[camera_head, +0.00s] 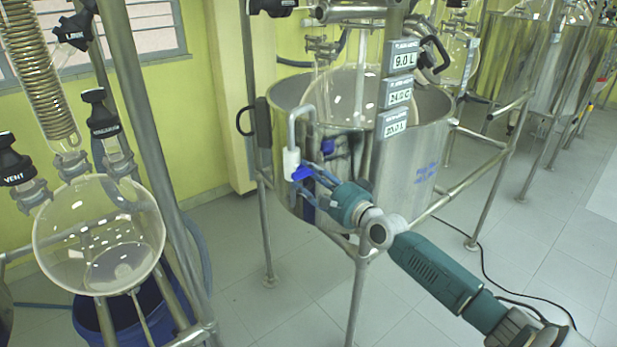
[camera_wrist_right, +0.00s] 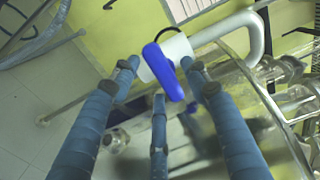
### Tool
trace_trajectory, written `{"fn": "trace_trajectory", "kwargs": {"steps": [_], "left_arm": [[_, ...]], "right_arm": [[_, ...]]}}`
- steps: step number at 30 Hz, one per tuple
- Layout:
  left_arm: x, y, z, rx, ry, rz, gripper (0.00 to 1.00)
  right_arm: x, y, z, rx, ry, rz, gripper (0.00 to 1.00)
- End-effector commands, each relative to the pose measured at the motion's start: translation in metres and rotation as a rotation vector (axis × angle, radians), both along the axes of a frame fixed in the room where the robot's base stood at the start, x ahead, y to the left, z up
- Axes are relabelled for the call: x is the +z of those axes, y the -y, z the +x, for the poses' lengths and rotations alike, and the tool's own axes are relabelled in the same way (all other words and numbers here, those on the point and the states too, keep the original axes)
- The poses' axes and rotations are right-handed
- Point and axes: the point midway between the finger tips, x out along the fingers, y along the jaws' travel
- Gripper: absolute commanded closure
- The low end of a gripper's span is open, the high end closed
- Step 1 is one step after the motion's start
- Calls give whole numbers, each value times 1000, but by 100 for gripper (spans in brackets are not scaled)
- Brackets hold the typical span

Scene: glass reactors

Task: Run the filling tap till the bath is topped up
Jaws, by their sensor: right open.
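The bath (camera_head: 408,178) is a large open steel vessel in the middle of the head view, with a round glass flask (camera_head: 350,95) inside. The filling tap (camera_head: 291,160) is a white body on a bent grey pipe at the bath's left rim. Its blue lever (camera_head: 303,173) also shows in the wrist view (camera_wrist_right: 163,72), slanting across the white tap body (camera_wrist_right: 178,47). My right gripper (camera_head: 312,176) is open, its blue fingers (camera_wrist_right: 160,76) spread around the lever; contact cannot be told. The water level in the bath is hard to make out. My left gripper is out of view.
Stacked readout plates (camera_head: 403,58) on the frame post show 9.0 L at the top; the lower ones are less clear. A glass flask (camera_head: 98,235) on a frame stands at left above a blue bucket (camera_head: 130,318). More steel vessels (camera_head: 505,55) stand at back right.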

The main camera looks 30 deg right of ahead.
Motion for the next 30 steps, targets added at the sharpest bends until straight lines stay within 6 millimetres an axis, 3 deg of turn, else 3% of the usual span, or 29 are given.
{"fn": "trace_trajectory", "kwargs": {"steps": [11,17,30], "left_arm": [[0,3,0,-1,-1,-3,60],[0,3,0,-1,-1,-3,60],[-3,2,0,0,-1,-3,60]], "right_arm": [[0,-1,5,0,0,0,56],[0,-1,5,0,-1,0,96],[-2,0,4,1,3,-79,96]]}}
